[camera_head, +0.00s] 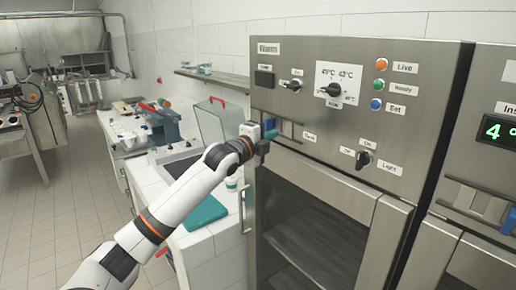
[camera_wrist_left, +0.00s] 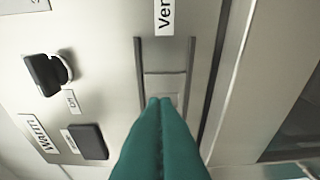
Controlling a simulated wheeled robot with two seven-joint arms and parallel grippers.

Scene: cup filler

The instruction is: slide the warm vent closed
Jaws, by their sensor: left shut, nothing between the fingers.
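The warm vent (camera_head: 288,133) is a short track with dark rails on the front of the steel warm cabinet. It sits at the left, below the black switch, beside a small label. In the left wrist view, the vent (camera_wrist_left: 165,82) shows two dark rails with a grey plate and recess between them. My left gripper (camera_head: 268,130) is at the left part of the vent. Its teal fingers (camera_wrist_left: 160,102) are shut together and empty, with their tips over the recess. They hide part of the track, and I cannot tell whether they touch the slider. My right gripper is out of view.
Above the vent are a black switch (camera_head: 264,79) and a dial (camera_head: 333,90). A lower knob (camera_head: 363,159) is to the right, and a glass door (camera_head: 312,225) is below. A second cabinet (camera_head: 490,150) stands at right. A cluttered counter is at left.

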